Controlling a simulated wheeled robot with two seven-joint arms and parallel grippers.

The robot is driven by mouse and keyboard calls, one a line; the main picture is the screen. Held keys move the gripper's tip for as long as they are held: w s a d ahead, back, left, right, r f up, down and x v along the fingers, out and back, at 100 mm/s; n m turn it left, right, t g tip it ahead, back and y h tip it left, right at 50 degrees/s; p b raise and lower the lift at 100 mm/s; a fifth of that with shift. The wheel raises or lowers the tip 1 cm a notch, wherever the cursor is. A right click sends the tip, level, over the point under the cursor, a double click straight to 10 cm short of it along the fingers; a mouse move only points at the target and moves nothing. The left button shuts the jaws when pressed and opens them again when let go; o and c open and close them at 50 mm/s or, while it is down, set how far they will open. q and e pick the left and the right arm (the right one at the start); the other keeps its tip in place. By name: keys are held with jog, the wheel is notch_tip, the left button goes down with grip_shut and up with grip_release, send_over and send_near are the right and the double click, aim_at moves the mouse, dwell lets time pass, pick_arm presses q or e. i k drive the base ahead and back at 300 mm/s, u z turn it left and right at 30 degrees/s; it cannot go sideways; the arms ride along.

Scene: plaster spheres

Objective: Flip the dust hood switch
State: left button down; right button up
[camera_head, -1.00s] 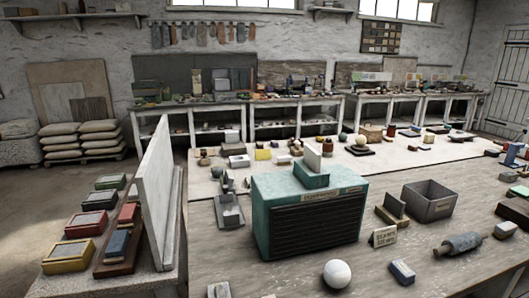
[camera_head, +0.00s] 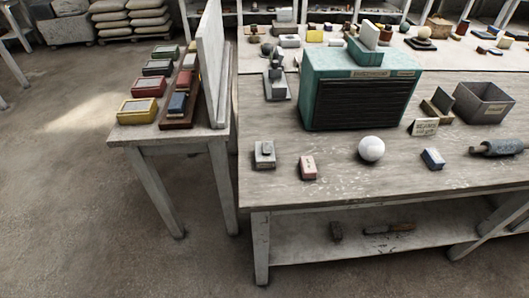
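A teal box (camera_head: 310,92) with a black slatted front (camera_head: 362,105) stands on the worktable; it looks like the dust hood. A small label strip is on its upper front edge. A small grey box with a raised part on top (camera_head: 264,155) sits near the table's front left edge and may be the switch. A grey upright device on a flat base (camera_head: 277,88) stands just left of the teal box. I cannot tell for sure which of these is the switch, or its position. Neither of my grippers is in view.
A grey bin (camera_head: 482,103) and a roller (camera_head: 497,147) are at right. A side table (camera_head: 130,138) with an upright white panel (camera_head: 212,65) stands left. The floor in front is clear.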

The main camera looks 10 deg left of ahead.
aim_at(266, 147)
jog(key=k, duration=0.25)
jog(key=z, duration=1.75)
jog(key=i, duration=1)
jog(key=u, duration=1.85)
